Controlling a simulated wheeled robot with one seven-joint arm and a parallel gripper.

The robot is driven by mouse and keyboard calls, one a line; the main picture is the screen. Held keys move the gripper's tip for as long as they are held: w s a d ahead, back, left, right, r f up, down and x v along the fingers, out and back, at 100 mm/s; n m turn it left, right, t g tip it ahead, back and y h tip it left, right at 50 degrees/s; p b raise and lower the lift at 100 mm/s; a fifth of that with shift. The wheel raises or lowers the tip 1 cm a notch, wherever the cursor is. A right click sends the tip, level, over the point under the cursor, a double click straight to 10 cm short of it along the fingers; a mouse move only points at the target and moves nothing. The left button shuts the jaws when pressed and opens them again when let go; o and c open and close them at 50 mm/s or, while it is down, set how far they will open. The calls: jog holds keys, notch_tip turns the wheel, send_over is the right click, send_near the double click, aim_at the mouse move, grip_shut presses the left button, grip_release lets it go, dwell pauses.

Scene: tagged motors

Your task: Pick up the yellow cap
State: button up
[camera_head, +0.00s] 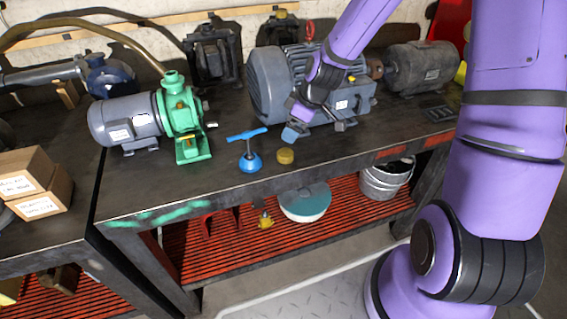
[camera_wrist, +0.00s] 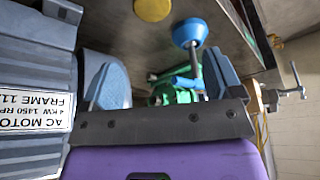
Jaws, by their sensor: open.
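The yellow cap (camera_head: 285,156) is a short, round piece lying on the dark workbench top near its front edge. It stands just right of a blue T-handled tool (camera_head: 249,152). In the wrist view the cap (camera_wrist: 153,10) shows at the top edge, partly cut off. My gripper (camera_head: 318,127) is open and empty, above the bench in front of the large grey motor (camera_head: 268,88), behind and to the right of the cap. In the wrist view my two fingers (camera_wrist: 166,85) are spread apart, with the green pump showing beyond them.
A grey motor with a green pump (camera_head: 183,118) stands left on the bench. A dark motor (camera_head: 420,66) is at the back right. Cardboard boxes (camera_head: 35,184) sit on the left table. The red lower shelf holds a teal-topped round container (camera_head: 305,201) and metal buckets (camera_head: 386,179).

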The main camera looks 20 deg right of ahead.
send_over(285, 152)
jog(key=s+d, duration=0.1)
jog(key=s, duration=0.1)
jog(key=f, duration=0.5)
jog(key=shift+w+f, duration=0.15)
jog(key=shift+w, duration=0.05)
jog(key=shift+d+x, duration=0.2)
jog(key=shift+x, duration=1.2)
jog(key=shift+d+x, duration=0.2)
jog(key=shift+x, duration=1.15)
jog(key=shift+f, duration=0.1)
jog(key=c, duration=1)
